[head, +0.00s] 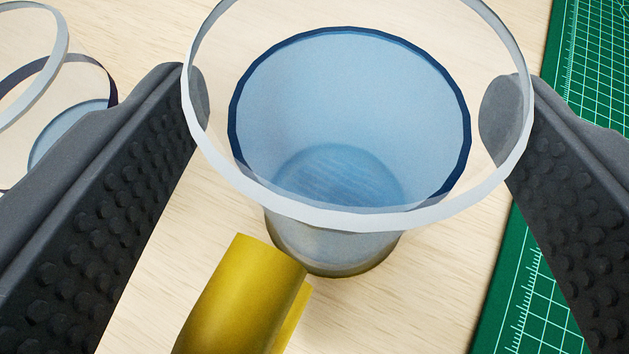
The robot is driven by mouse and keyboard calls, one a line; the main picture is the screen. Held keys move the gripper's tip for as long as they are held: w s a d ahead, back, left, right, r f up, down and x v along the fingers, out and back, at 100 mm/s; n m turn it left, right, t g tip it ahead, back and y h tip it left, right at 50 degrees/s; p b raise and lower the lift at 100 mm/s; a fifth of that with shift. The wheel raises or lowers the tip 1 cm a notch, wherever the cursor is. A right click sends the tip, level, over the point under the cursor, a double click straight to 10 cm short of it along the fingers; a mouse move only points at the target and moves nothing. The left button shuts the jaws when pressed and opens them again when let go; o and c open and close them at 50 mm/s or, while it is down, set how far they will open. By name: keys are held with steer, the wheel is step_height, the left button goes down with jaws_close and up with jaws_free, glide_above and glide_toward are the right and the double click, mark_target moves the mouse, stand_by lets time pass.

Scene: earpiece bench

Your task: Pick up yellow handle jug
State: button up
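The yellow handle jug (335,212) is a clear, tapering vessel with a wide pale rim, seen from above. It stands upright on the wooden bench and holds blue liquid. Its yellow handle (240,300) points toward the camera at the lower left. My gripper (344,105) is open, with one dark, studded finger on each side of the jug. Both fingertips show through the clear wall near the rim. The right fingertip looks very close to the wall; I cannot tell whether it touches. The lower handle is cut off by the frame.
Another clear vessel (60,75) with blue liquid stands at the upper left, partly behind my left finger. A green cutting mat (520,290) with a white grid lies along the right. Bare wood (430,290) shows in front of the jug.

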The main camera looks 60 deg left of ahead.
steer(key=c, duration=0.9)
steer(key=shift+r, duration=0.25)
